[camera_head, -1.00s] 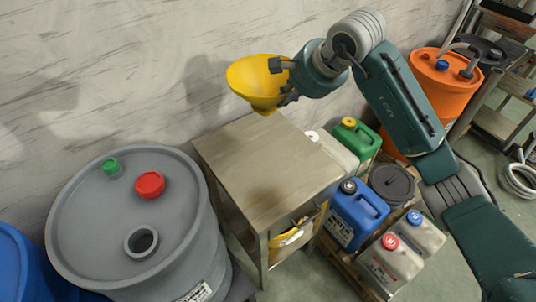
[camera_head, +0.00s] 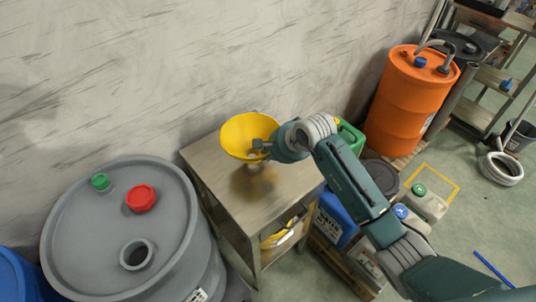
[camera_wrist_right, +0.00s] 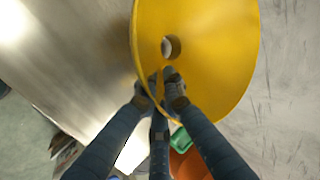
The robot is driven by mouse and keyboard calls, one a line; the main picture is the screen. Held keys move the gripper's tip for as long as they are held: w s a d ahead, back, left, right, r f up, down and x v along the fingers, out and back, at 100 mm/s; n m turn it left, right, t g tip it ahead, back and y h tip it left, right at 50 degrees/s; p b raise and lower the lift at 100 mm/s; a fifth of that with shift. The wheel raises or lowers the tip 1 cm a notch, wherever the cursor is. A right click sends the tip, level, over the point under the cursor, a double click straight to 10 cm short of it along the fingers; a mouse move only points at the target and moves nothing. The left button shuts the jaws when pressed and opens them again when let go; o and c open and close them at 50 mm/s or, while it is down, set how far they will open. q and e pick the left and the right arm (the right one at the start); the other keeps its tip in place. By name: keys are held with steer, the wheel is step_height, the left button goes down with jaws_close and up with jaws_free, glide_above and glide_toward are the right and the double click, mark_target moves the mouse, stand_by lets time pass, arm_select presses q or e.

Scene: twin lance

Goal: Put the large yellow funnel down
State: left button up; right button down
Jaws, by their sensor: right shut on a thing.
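The large yellow funnel (camera_head: 240,131) is over the top of the metal side table (camera_head: 282,190), near its back edge, wide mouth up. My right gripper (camera_head: 260,149) is shut on the funnel's rim, on its right side. In the right wrist view the funnel (camera_wrist_right: 215,45) fills the upper middle, its round hole showing, and the gripper's fingers (camera_wrist_right: 166,88) pinch the rim. The spout is low over the table top; I cannot tell whether it touches. My left gripper is not in view.
A grey drum (camera_head: 90,225) with red and green caps stands left of the table. The wall (camera_head: 120,70) is close behind. A blue canister (camera_head: 333,215), a green canister (camera_head: 352,137) and an orange drum (camera_head: 409,100) stand to the right. The table's front half is bare.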

steer(key=shift+f, duration=0.6)
steer(key=shift+f, duration=0.1)
steer(key=c, duration=1.9)
jaws_free()
steer(key=shift+s+d+r, duration=0.2)
steer(key=shift+r, duration=0.25)
steer(key=b+v, duration=0.1)
steer(key=v, duration=1)
